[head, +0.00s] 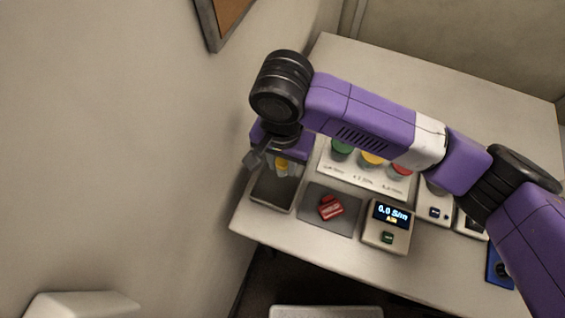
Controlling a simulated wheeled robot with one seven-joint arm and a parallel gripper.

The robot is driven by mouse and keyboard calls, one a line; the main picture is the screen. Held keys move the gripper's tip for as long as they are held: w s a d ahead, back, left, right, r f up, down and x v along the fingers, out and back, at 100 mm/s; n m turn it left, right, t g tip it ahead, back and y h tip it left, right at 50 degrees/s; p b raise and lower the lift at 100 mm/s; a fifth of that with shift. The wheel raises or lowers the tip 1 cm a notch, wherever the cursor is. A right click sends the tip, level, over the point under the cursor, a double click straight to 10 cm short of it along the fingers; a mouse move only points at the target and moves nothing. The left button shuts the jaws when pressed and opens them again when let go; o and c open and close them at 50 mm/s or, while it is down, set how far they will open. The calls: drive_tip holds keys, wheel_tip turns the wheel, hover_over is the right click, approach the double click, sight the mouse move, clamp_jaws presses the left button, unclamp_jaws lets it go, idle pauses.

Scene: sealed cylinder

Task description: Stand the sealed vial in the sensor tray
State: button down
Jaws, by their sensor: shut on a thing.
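My gripper (277,164) is over the dark open tray (272,207) at the near left corner of the table. It is shut on a small vial with a yellow part (283,168). The vial hangs above or partly inside the tray; I cannot tell whether it touches the bottom. My wrist and arm hide its top and much of its body. A meter (387,226) with a lit screen reading 0.0 S/m stands to the right.
Red pieces (331,208) lie on a grey mat (345,226) between tray and meter. Green, yellow and red pieces (370,159) sit on a white labelled panel (352,178) behind. More devices (434,207) stand to the right. The wall is close on the left. The table's far part is clear.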

sight(283, 161)
drive_tip(key=shift+f, duration=0.8)
drive_tip(key=shift+f, duration=0.1)
drive_tip(key=c, duration=1.1)
unclamp_jaws()
wheel_tip(283, 161, up, 12)
drive_tip(key=shift+r, duration=0.15)
